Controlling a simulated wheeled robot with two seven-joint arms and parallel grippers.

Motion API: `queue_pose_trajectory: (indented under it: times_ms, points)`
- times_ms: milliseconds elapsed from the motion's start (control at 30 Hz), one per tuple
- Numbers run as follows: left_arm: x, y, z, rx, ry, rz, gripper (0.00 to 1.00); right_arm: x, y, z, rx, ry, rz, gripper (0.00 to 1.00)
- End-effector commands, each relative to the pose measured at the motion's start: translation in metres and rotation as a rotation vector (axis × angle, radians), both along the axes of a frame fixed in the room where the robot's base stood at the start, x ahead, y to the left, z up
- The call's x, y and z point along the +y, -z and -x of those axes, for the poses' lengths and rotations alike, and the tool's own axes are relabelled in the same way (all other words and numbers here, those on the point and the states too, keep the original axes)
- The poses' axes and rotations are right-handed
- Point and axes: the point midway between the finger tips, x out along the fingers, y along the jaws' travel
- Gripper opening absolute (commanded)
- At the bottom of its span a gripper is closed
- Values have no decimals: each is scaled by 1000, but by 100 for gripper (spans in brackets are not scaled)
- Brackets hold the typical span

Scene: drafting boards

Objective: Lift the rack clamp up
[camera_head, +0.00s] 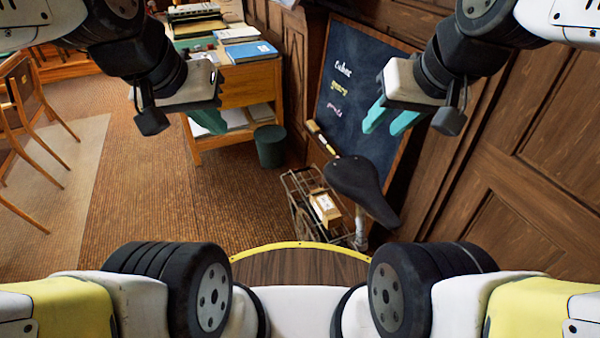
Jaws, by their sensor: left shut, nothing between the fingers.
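A dark wire rack (297,181) stands low in the middle, behind a black bicycle saddle (354,181). A tan parcel with a white label (325,207) sits in or on the rack. I cannot make out the rack clamp clearly among the thin bars around the parcel. My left gripper (210,121) is shut and empty, up and to the left of the rack, in front of the desk. My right gripper (382,130) is open and empty, its teal fingers apart, above and to the right of the saddle in the picture. Neither gripper appears to touch the rack.
A chalkboard (345,85) leans at the wood-panelled wall (540,130) on the right. A wooden desk (248,88) with books and papers stands at the back, a dark green bin (270,146) beside it. A chair (30,110) is at far left. The carpet (150,190) between is clear.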

Motion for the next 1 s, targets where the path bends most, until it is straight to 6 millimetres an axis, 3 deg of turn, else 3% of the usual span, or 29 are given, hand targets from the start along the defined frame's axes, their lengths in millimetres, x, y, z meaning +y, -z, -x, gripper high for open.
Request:
queue_pose_trajectory:
  times_ms: [333, 467, 567, 767, 1000]
  points:
    - [0, 0, -1, 2, -2, 1, 0, 0, 0, 0, 0, 0, 0, 36]
    - [-1, 2, -11, 30, -28, 11, 0, 0, 0, 0, 0, 0, 0, 36]
    - [-4, 6, -30, 79, -73, 33, 0, 0, 0, 0, 0, 0, 0, 36]
    - [-11, 30, -86, 222, -212, 114, 0, 0, 0, 0, 0, 0, 0, 36]
    - [-18, 82, -153, 398, -391, 243, 0, 0, 0, 0, 0, 0, 0, 36]
